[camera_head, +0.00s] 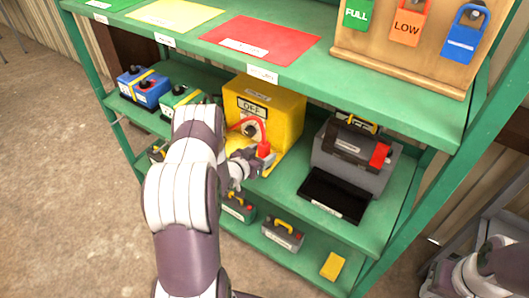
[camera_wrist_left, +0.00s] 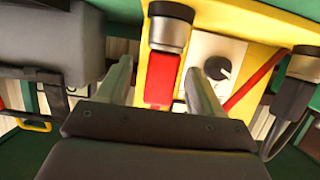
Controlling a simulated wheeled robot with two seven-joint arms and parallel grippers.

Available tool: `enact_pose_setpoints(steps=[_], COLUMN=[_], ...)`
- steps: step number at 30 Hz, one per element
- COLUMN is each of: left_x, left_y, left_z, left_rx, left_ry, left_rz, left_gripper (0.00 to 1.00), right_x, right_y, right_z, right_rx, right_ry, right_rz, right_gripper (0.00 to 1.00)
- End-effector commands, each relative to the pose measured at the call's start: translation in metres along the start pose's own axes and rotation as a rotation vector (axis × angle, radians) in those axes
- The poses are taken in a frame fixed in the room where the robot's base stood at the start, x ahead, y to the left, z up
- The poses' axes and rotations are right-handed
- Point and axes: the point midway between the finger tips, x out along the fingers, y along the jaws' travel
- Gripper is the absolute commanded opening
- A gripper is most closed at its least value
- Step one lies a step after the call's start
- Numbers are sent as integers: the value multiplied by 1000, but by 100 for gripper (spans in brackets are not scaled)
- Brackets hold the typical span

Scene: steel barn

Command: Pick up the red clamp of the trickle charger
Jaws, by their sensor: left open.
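The trickle charger is a yellow box (camera_head: 285,105) with an OFF sign on the middle shelf. Its red clamp (camera_head: 264,150) stands at the box's front, with a red cable arching behind it. My left gripper (camera_head: 250,163) is right at the clamp, partly hidden by my own arm. In the left wrist view the red clamp (camera_wrist_left: 160,80) lies between the two spread fingers, with a gap visible on each side. A dial (camera_wrist_left: 218,68) on a pale plate is behind the right finger. My right gripper does not show; only part of my right arm is at the lower right.
A grey battery (camera_head: 350,155) with a black tray (camera_head: 335,193) stands right of the charger. Blue (camera_head: 142,87) and green (camera_head: 180,98) batteries stand left. Smaller batteries (camera_head: 283,234) and a yellow block (camera_head: 333,266) are on the lower shelf.

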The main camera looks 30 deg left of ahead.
Motion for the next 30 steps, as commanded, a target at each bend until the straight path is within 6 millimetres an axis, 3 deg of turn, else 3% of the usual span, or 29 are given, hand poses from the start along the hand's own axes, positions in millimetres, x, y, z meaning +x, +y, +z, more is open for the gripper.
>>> enact_pose_setpoints(steps=[6, 14, 19, 21, 30], left_x=[38, 42, 42, 42, 40], left_y=[-1, -2, -2, -2, -2], left_z=[-2, -2, -2, -3, -8], left_rx=[1, 0, 0, 1, 1], left_ry=[0, 0, 0, 1, 1], left_rz=[1, -1, -1, -1, -1], left_gripper=[66, 66, 11, 1, 1], right_x=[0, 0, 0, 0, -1], right_y=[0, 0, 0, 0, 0], right_z=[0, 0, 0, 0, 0], right_rx=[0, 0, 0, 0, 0], right_ry=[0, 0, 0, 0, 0], right_rz=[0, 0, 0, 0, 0], right_gripper=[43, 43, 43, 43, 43])
